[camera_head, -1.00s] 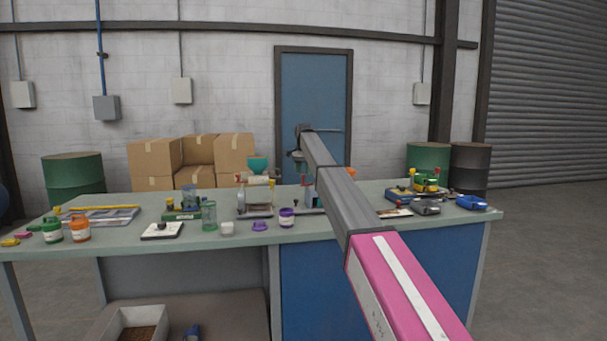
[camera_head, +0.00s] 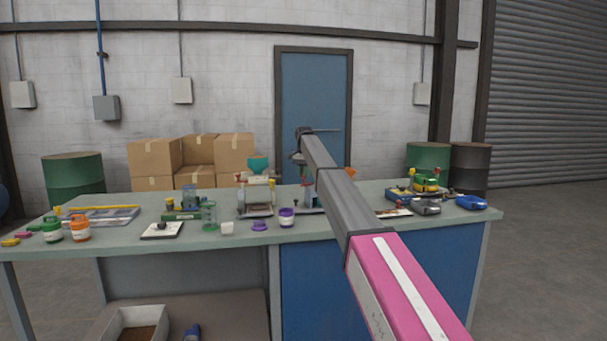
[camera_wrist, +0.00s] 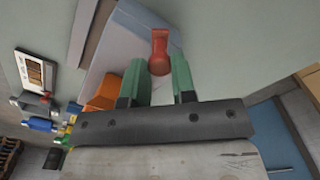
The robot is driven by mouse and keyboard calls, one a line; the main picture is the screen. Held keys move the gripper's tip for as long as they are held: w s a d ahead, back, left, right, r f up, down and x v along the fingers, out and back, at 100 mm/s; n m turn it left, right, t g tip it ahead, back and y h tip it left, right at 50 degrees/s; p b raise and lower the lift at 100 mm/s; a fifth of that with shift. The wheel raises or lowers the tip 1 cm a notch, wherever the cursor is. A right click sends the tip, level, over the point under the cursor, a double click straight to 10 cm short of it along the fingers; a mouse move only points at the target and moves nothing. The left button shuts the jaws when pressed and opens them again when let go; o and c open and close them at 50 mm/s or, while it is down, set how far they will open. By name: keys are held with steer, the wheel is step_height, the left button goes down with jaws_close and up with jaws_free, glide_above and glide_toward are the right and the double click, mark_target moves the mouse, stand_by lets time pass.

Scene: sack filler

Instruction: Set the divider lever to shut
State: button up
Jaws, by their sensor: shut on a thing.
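In the wrist view a red lever (camera_wrist: 159,48), taken to be the divider lever, stands out over a pale grey surface. My gripper (camera_wrist: 158,70) has two green fingers, one on each side of the lever's lower end, and is shut on it. An orange part (camera_wrist: 103,92) shows just left of the fingers. In the head view my arm reaches over the bench, and it hides my fingers and the lever. The lever's marked positions cannot be made out.
The bench (camera_head: 330,226) carries many small things. A teal funnel (camera_head: 258,164) stands left of my arm. A blue tray (camera_head: 471,202) lies at the right end. Cardboard boxes (camera_head: 198,151) stand behind.

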steer(key=n, duration=0.2)
steer(key=d+n, duration=0.1)
steer(key=n, duration=0.1)
steer(key=s+d+n, duration=0.1)
steer(key=shift+n, duration=0.4)
steer(key=shift+w+d+n, duration=0.1)
steer(key=shift+d+n, duration=0.25)
steer(key=shift+n, duration=0.55)
steer(key=shift+s+d+n, duration=0.1)
steer(key=shift+d+n, duration=0.25)
steer(key=shift+n, duration=0.55)
steer(key=shift+w+d+n, duration=0.1)
steer(key=shift+d+n, duration=0.25)
steer(key=shift+n, duration=0.55)
steer(key=o, duration=0.9)
steer(key=shift+r, duration=0.1)
step_height(320, 180, up, 11)
steer(key=shift+f, duration=0.15)
